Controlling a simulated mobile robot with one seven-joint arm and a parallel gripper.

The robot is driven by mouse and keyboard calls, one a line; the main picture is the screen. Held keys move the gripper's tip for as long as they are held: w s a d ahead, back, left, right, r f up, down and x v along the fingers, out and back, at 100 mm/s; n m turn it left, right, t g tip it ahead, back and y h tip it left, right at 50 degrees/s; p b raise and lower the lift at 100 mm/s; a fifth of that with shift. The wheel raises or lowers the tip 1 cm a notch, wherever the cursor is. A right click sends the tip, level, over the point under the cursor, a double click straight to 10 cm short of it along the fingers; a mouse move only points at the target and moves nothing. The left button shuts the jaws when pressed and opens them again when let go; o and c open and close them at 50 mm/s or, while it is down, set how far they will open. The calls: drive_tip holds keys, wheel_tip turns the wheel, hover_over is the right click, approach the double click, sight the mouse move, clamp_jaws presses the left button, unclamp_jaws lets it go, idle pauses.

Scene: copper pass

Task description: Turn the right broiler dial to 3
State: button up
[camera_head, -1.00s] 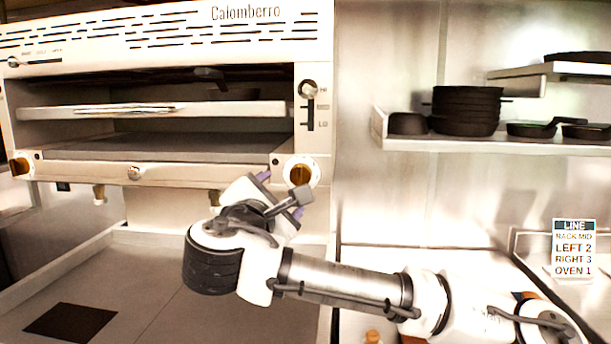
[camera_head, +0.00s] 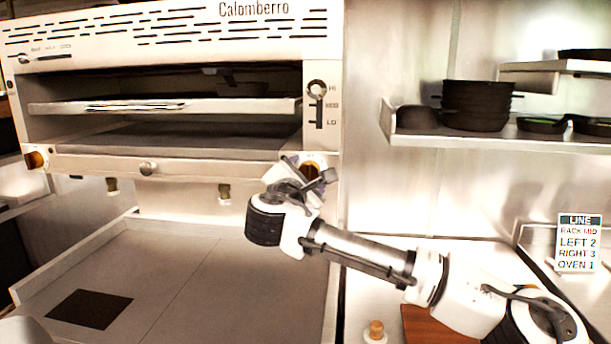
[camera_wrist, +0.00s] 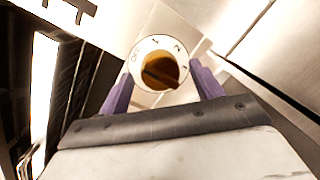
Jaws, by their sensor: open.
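The right broiler dial (camera_head: 310,169) is an orange-brown knob on a white plate at the right end of the broiler's front rail, partly hidden by my gripper in the head view. In the wrist view the dial (camera_wrist: 160,70) shows with OFF and number marks around it. My gripper (camera_wrist: 160,88) is open, with one purple finger on each side of the knob. I cannot tell whether the fingers touch it. A sign (camera_head: 578,243) at the right reads RACK MID, LEFT 2, RIGHT 3, OVEN 1.
The left dial (camera_head: 36,160) sits at the rail's other end. A rack lever (camera_head: 317,90) with HI, MED and LO marks is above the right dial. A shelf (camera_head: 450,142) with dark pans is at the right. A grey counter (camera_head: 180,285) lies below.

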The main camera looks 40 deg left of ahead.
drive_tip(key=c, duration=1)
